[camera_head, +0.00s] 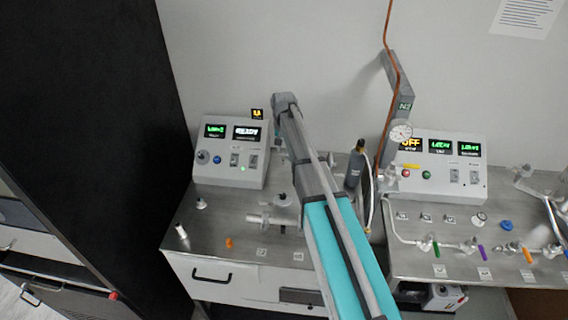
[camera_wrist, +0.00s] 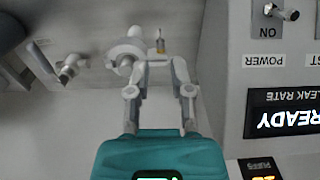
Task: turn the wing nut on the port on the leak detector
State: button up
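The leak detector (camera_head: 232,150) is the grey box at the left of the head view, with lit displays. Its READY panel (camera_wrist: 285,115) shows upside down in the wrist view. A pale round port fitting (camera_wrist: 125,52) stands beyond my fingers, with a small brass-tipped part (camera_wrist: 160,42) at its right, possibly the wing nut; its wings cannot be made out. My gripper (camera_wrist: 158,64) is open, its fingers apart, with the brass-tipped part beyond the gap between the tips. Contact cannot be told. My arm hides the gripper in the head view.
Metal fittings (camera_head: 270,218) and an orange piece (camera_head: 229,242) lie on the left bench. Another fitting (camera_wrist: 70,66) is left of the port.

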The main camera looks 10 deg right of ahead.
jog(key=shift+f+b, duration=2.9)
jog(key=shift+f, duration=0.25)
jog(key=shift+c, duration=0.2)
grip_shut()
